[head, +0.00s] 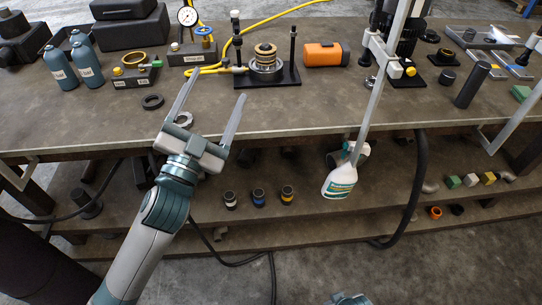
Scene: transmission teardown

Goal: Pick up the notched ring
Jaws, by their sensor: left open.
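My left gripper (220,82) reaches up over the front edge of the workbench (300,115), its two long fingers spread wide and nothing held between them. A pale metal ring (183,119) lies on the bench near the front edge, beside the left finger and partly hidden by it. A dark ring (152,101) lies flat on the bench just left of that finger. The rings are too small to tell which one is notched. My right gripper is not in view.
A black fixture (267,72) with posts and stacked brass rings stands behind the gripper. A gauge stand (190,45), blue bottles (88,66) and an orange-and-black block (325,54) stand nearby. The bench centre front is clear.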

